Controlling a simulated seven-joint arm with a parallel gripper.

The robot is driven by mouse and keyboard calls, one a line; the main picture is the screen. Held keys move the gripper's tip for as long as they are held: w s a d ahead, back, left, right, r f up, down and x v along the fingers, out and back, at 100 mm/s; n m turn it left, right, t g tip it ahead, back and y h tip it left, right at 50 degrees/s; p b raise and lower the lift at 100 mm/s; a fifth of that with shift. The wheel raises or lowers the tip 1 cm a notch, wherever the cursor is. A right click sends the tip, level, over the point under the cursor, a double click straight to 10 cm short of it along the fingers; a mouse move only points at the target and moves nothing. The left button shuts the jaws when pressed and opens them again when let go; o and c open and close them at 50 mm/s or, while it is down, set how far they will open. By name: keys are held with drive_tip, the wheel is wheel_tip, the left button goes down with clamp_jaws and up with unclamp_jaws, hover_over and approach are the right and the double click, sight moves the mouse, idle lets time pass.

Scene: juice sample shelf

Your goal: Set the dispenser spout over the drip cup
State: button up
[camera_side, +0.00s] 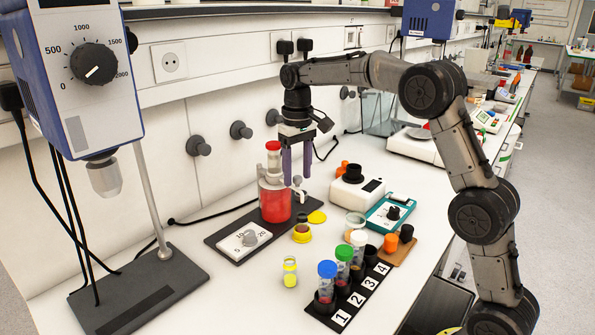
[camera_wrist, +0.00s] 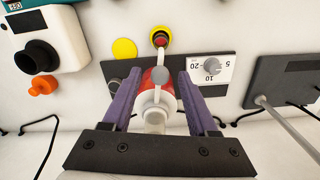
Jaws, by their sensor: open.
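The dispenser is a clear jar of red liquid (camera_side: 275,203) with a red-capped top, standing on a dark base. Its pale spout (camera_side: 299,187) reaches out from the jar. In the wrist view the spout (camera_wrist: 161,56) runs straight up from the jar, its tip overlapping the drip cup (camera_wrist: 160,34). The small yellow drip cup (camera_side: 302,234) stands on the bench in front of the base. My gripper (camera_side: 297,180) is open, with purple fingers pointing down beside the dispenser top. In the wrist view my gripper (camera_wrist: 160,73) has one finger either side of the dispenser, with gaps.
The dispenser base has a white dial (camera_side: 243,240). A yellow disc (camera_side: 317,217) lies close to the drip cup. A stirrer stand (camera_side: 140,290) occupies the left.

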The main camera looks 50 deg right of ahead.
clamp_jaws()
idle(1.4)
